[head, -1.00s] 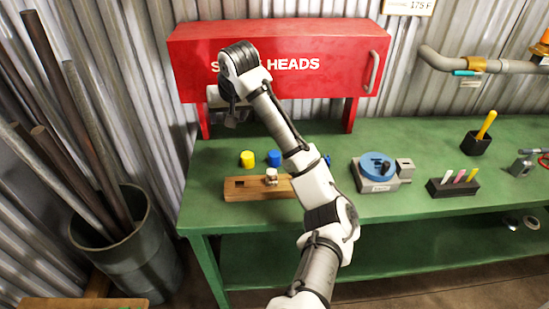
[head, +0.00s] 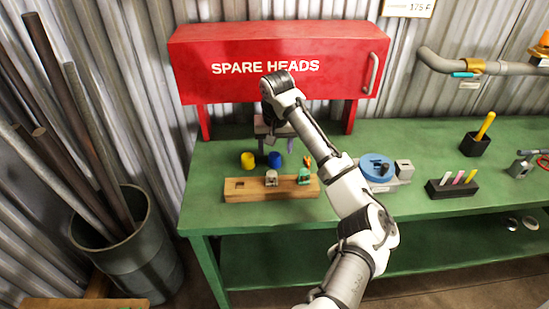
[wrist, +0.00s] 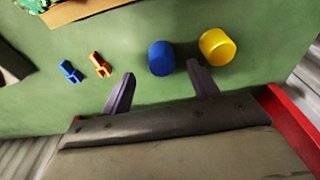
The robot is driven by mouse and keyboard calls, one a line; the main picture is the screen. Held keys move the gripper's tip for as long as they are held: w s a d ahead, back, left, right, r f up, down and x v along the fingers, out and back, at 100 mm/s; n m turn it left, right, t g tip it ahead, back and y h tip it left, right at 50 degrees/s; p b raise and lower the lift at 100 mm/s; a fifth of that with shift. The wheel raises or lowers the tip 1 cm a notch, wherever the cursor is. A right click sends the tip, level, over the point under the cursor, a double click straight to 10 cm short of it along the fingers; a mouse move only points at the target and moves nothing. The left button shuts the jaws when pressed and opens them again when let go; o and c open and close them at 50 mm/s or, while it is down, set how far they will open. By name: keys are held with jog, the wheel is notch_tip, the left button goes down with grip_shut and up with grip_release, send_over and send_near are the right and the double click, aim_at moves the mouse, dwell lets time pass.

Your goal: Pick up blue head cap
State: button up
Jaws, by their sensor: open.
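The blue head cap (head: 275,158) is a small blue cylinder standing on the green bench, behind the wooden block. My gripper (head: 275,147) is open and empty just above and behind it. No contact shows. A yellow cap (head: 248,160) stands left of the blue one; in the wrist view this yellow cap (wrist: 217,46) is close beyond the right finger.
The wooden block (head: 240,190) holds a whitish fitting (head: 271,178) and a green fitting (head: 304,175). Small orange (wrist: 99,65) and blue (wrist: 70,71) clips lie left of the fingers in the wrist view. The red SPARE HEADS cabinet (head: 230,85) stands behind my gripper.

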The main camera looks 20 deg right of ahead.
aim_at(274, 155)
jog(key=shift+w+f+p, duration=0.2)
jog(key=shift+f+p, duration=0.15)
jog(key=shift+f, duration=0.85)
jog(key=shift+w+f+p, duration=0.2)
jog(key=shift+f+p, duration=0.1)
jog(key=shift+f, duration=0.85)
jog(key=c, duration=1)
jog(key=shift+c, duration=0.2)
jog(key=shift+r, duration=0.15)
